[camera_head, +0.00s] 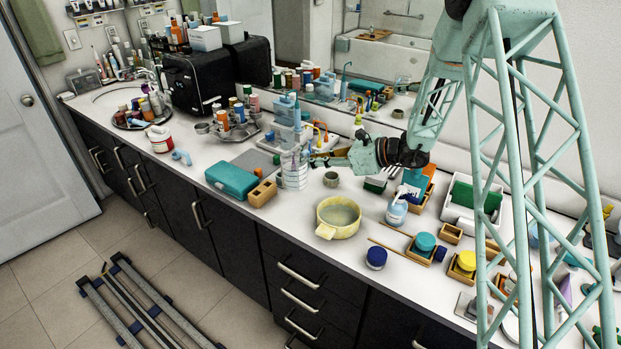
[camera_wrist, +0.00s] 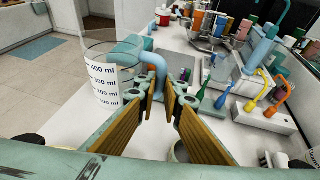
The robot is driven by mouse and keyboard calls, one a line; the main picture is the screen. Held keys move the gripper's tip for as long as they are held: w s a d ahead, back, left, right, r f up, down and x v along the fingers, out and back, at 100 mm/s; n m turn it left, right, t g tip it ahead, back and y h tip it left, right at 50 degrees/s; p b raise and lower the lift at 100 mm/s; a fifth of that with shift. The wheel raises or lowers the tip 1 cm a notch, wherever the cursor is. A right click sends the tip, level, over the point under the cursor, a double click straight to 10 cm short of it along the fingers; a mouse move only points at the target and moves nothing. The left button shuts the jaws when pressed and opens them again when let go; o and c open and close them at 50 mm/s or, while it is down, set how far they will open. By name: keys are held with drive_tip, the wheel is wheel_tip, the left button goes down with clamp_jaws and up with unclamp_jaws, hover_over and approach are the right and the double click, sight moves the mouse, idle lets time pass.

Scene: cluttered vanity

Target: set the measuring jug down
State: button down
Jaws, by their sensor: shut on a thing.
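The clear measuring jug (camera_head: 294,172) has a white scale label and is upright by the counter's front-middle. In the wrist view the jug (camera_wrist: 105,82) is left of the fingers, with its "ml" marks readable. A light-blue bent piece (camera_wrist: 158,66), seemingly its handle, runs down toward the fingertips. My gripper (camera_head: 318,158) reaches in from the right at the jug's side. In the wrist view my gripper's (camera_wrist: 174,88) fingers are close together, shut on the jug, apparently at the handle; the contact is partly hidden. I cannot tell whether the jug's base touches the counter.
A teal box (camera_head: 231,180) and wooden block (camera_head: 262,193) stand just left of the jug. A yellow bowl (camera_head: 338,217) is to the right. A grey tray (camera_head: 270,146) with colourful brushes is behind. A small grey cup (camera_head: 331,179) stands under my wrist. Clear counter is scarce here.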

drive_tip(key=shift+f, duration=1)
drive_tip(key=shift+f+b, duration=0.4)
drive_tip(key=shift+f, duration=1.55)
drive_tip(key=shift+f, duration=0.15)
drive_tip(key=c, duration=2.7)
unclamp_jaws()
drive_tip(key=shift+c, duration=0.2)
drive_tip(key=shift+r, duration=0.2)
drive_tip(key=shift+p+v, duration=0.5)
drive_tip(key=shift+v, duration=3.3)
